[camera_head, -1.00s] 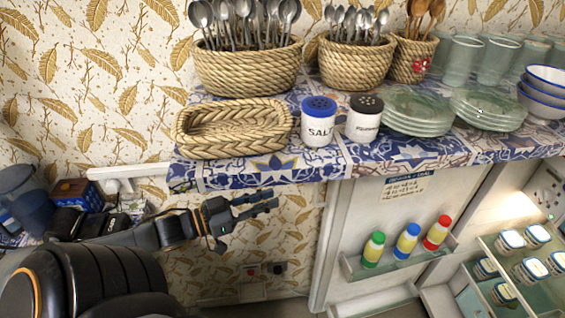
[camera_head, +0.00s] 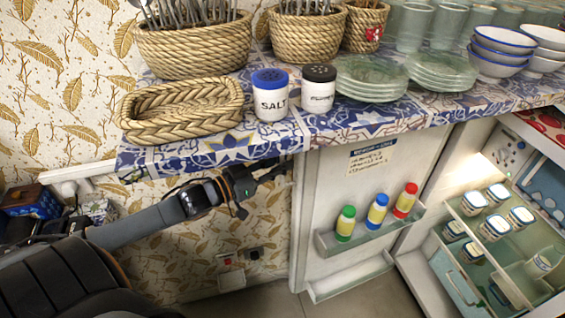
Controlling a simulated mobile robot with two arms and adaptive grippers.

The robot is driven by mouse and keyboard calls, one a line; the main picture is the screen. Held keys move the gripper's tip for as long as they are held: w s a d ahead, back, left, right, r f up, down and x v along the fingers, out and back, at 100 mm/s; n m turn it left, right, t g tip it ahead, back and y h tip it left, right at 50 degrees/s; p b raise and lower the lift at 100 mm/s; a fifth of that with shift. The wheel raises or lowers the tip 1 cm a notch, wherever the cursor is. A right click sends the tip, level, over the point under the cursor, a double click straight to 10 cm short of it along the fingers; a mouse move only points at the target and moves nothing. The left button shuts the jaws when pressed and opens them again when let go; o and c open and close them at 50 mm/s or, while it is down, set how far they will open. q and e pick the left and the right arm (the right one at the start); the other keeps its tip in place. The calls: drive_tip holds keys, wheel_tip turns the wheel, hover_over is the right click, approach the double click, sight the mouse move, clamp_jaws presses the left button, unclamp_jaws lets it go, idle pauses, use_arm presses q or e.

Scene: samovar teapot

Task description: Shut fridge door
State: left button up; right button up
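The fridge door (camera_head: 335,188) stands open below the tiled counter, its inner side toward me, with a door shelf holding a green, a blue-and-yellow and a red bottle. The lit fridge inside (camera_head: 470,255) shows at the lower right, with several jars on its shelves. My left gripper (camera_head: 268,178) is under the counter's front edge, left of the door's left edge and apparently short of it. Its fingers are dark and partly overlapped, so their opening is unclear. My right gripper is not in view.
The tiled counter (camera_head: 215,148) overhangs my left gripper. On it stand a woven tray (camera_head: 180,108), salt (camera_head: 270,98) and pepper (camera_head: 318,90) shakers, glass plates (camera_head: 372,75), bowls (camera_head: 498,50) and cutlery baskets. Wall sockets (camera_head: 232,265) are below. Floor shows in front of the door.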

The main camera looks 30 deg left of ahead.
use_arm(q)
drive_tip(key=shift+w+d, duration=0.2)
drive_tip(key=shift+w, duration=0.25)
clamp_jaws()
drive_tip(key=shift+d, duration=0.1)
